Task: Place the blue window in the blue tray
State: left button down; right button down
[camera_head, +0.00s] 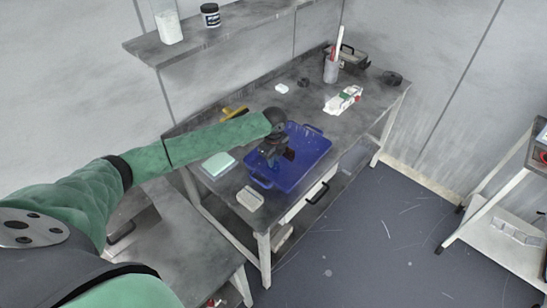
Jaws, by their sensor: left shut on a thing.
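The blue tray (312,146) lies on the grey workbench, with raised rims and a handle at each end. My left gripper (274,158) reaches in from the left and points down over the left part of the tray. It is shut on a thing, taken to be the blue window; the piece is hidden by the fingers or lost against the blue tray. Whether it touches the tray floor cannot be told. My right gripper is not in view.
On the bench (300,99) are a pale green box (218,164), a whitish block (250,198), a yellow-handled tool (234,112), a white-green-red item (343,99) and a grey cup (331,70). A shelf (200,38) hangs above.

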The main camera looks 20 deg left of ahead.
pick_arm(q)
jog(key=shift+f, duration=0.25)
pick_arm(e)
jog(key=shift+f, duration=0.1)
pick_arm(q)
jog(key=c, duration=1.3)
grip_release()
jog(key=shift+c, duration=0.2)
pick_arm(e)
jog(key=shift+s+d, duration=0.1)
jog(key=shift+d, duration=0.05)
